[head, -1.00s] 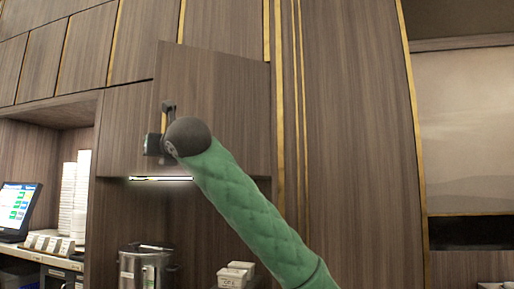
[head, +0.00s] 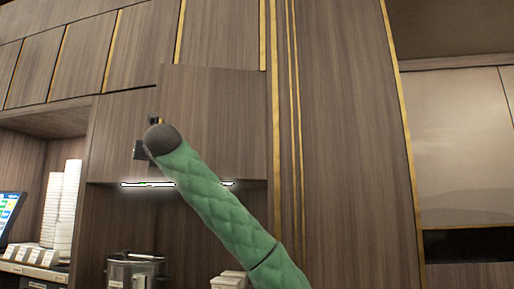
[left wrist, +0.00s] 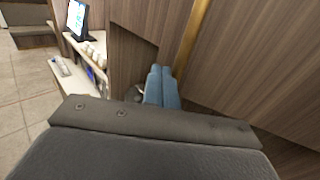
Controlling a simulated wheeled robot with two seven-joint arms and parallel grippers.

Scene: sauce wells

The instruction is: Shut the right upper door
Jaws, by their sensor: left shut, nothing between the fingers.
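The right upper door (head: 220,115) is a brown wood panel under the tall upper panels in the head view. Its left edge appears to stand slightly out from the cabinet, beside the neighbouring wood panel (head: 120,130). One arm with a green quilted sleeve reaches up from the lower right; it appears to be my left arm. Its dark gripper (head: 140,150) is small and partly hidden by the round wrist, by the door's left edge; contact cannot be told. In the left wrist view, the blue-grey fingers (left wrist: 161,72) are together and empty. My right gripper is not seen.
A metal pot (head: 135,270) and small white boxes (head: 230,280) stand below the cabinet. Stacked white cups (head: 65,210) and a screen (head: 10,212) are at the left. Floor (left wrist: 30,95) is open at the left of the wrist view.

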